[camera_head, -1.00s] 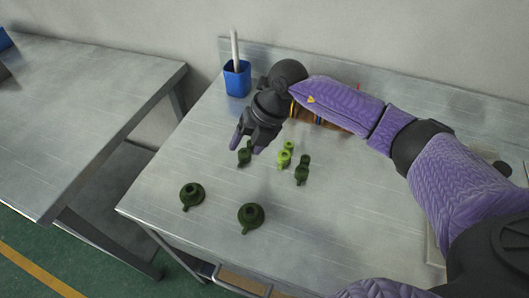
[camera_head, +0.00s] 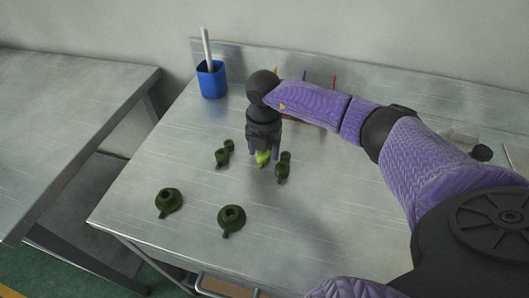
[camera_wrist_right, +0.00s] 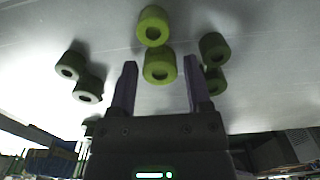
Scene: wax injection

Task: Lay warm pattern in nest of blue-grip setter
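The bright green pattern (camera_head: 263,158) stands on the metal table, partly hidden by my right gripper (camera_head: 263,152). In the right wrist view it shows as two joined round parts (camera_wrist_right: 160,66), with gaps to the fingers on each side. My right gripper (camera_wrist_right: 160,88) is open, pointing down around it. A thin blue upright (camera_head: 305,76) shows behind my right arm, between a yellow one (camera_head: 276,72) and a red one (camera_head: 334,82). I cannot tell whether it is the blue-grip setter's handle; my arm hides its base and any nest. My left gripper is out of view.
Dark green double pieces stand close on the left (camera_head: 222,156) and right (camera_head: 282,172) of the gripper. Two dark green flanged pieces (camera_head: 168,202) (camera_head: 231,219) stand nearer the front edge. A blue cup (camera_head: 211,82) with a white stick stands at the back left.

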